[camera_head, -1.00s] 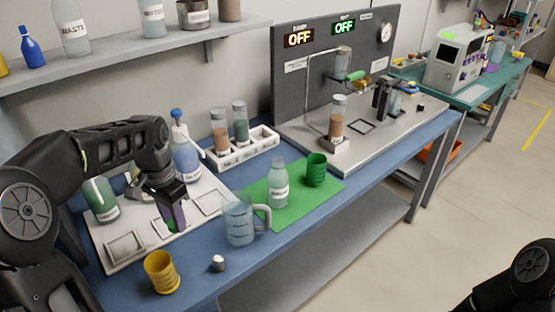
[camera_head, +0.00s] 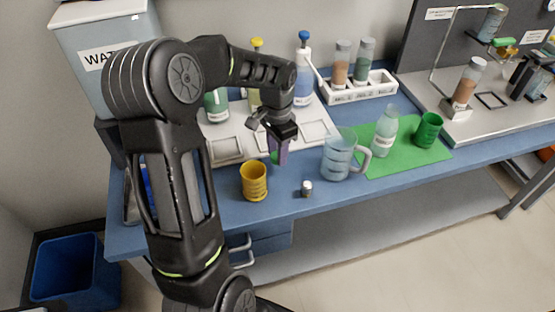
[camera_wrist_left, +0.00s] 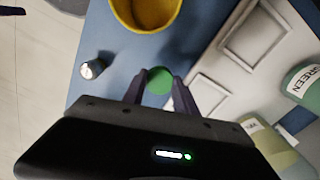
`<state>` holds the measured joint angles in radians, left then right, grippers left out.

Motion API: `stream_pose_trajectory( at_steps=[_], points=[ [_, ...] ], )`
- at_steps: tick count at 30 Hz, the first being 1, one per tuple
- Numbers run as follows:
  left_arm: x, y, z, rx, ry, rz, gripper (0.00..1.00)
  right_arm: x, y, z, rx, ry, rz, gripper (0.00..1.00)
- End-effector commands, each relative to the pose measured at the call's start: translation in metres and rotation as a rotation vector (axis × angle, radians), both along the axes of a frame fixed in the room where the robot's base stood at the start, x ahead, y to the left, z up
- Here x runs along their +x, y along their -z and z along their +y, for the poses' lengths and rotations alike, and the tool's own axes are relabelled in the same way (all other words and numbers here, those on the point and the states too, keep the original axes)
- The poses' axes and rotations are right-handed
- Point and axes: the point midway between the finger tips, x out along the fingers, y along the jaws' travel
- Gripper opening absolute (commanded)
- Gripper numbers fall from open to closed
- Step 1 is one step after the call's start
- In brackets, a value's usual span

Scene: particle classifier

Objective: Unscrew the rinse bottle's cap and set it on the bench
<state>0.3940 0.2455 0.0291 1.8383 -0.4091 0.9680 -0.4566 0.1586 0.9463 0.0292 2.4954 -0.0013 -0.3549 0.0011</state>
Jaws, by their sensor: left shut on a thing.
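My left gripper (camera_head: 279,146) points down over the bench, beside the front edge of the white tray. It is shut on a small green round piece, like a cap, which shows between the fingertips in the left wrist view (camera_wrist_left: 159,81). A clear pale bottle (camera_head: 385,130) stands upright on the green mat, well to the right of the gripper. Its label is too small to read, so I cannot tell whether it is the rinse bottle. The blue bench (camera_head: 225,205) is bare around the small silver-topped piece (camera_head: 306,188). My right gripper is out of view.
A yellow cup (camera_head: 254,182) stands close to the left gripper. A clear jug (camera_head: 338,155) and a green cup (camera_head: 428,130) are to the right. The white tray (camera_head: 225,151) holds several bottles. Bare bench lies along the front edge.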

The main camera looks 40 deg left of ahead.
Motion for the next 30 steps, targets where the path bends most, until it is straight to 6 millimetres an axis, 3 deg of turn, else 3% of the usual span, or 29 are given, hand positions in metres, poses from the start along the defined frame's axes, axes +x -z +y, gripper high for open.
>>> stream_pose_trajectory(
  at_steps=[9,22,23,30],
  points=[
    [-0.001,0.034,0.0,0.0,0.0,0.002,0.0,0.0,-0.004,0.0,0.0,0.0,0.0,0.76],
    [0.0,0.042,0.0,-0.001,0.0,0.001,0.0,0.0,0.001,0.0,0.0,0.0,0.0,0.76],
    [0.0,0.041,0.0,0.0,0.0,0.0,0.36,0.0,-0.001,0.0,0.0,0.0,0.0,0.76],
    [0.0,0.04,0.0,-0.001,0.0,0.0,0.56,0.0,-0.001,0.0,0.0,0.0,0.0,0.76]
  ],
)
